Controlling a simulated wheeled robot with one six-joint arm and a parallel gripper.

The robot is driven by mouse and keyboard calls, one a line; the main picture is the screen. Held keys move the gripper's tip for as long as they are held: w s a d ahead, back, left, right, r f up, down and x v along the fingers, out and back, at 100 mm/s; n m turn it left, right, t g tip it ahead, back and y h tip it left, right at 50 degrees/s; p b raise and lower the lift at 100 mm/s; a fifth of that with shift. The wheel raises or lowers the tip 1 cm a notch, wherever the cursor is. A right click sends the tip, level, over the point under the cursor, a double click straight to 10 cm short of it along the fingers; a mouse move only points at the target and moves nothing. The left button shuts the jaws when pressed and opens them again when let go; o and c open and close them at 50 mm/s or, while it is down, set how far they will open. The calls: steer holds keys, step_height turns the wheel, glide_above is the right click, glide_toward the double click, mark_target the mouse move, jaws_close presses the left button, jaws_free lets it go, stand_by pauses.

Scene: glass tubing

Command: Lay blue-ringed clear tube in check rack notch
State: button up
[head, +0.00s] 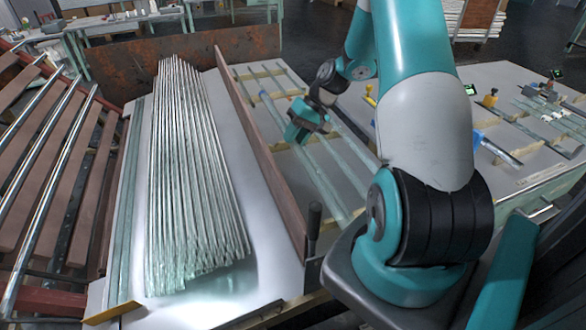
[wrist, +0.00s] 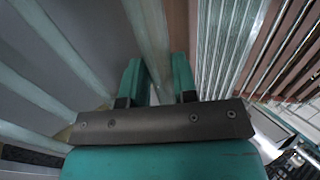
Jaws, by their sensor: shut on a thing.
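My gripper (head: 300,133) is over the rack area right of the brown board, fingers pointing down. In the wrist view its two teal fingers (wrist: 157,85) stand on either side of a clear tube (wrist: 150,35), and it is shut on this tube. In the head view the held clear tube (head: 325,190) slants from upper left to lower right under the gripper. A bluish mark shows near its far end; I cannot tell for sure that it is the ring. Pale notched rack strips (head: 266,73) lie across the grey table. The gripper hides the tube's middle, and I cannot tell whether the tube touches a notch.
Other clear tubes (head: 350,165) lie close to the right of the held tube. A tall brown board (head: 262,150) stands to its left. Beyond it lies a large bundle of glass tubes (head: 190,170). Small yellow and blue fittings sit on the table at right.

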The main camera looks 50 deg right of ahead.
step_height(320, 180, down, 11)
steer(key=shift+f+p, duration=0.2)
steer(key=shift+p, duration=0.25)
steer(key=shift+f+b, duration=0.5)
steer(key=shift+f, duration=0.1)
steer(key=o, duration=0.9)
steer(key=shift+o, duration=0.2)
